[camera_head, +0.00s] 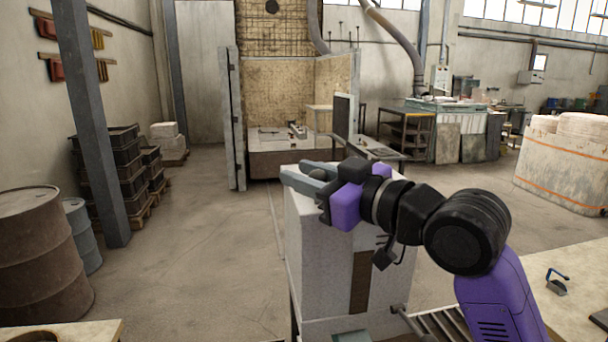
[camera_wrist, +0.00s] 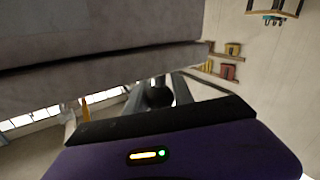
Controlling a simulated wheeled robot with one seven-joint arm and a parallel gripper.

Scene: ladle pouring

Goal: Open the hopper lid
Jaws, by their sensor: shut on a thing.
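The hopper (camera_head: 325,270) is a tall pale grey box at the middle of the head view. Its top is largely hidden by my gripper and arm. My gripper (camera_head: 306,178) is at the box's upper left edge, its grey fingers around a dark round knob (camera_head: 318,178). The wrist view shows the dark knob (camera_wrist: 160,93) between the fingers, shut on it. A grey slab, seemingly the lid (camera_wrist: 110,70), runs alongside the fingers there, with a dark seam beside another grey face. How far the lid is open cannot be told.
A worktable (camera_head: 560,290) with a small blue-handled tool (camera_head: 557,281) is at the right. Brown and blue drums (camera_head: 40,255) and stacked black crates (camera_head: 108,165) stand at the left, by a grey post (camera_head: 92,120). Floor left of the hopper is clear.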

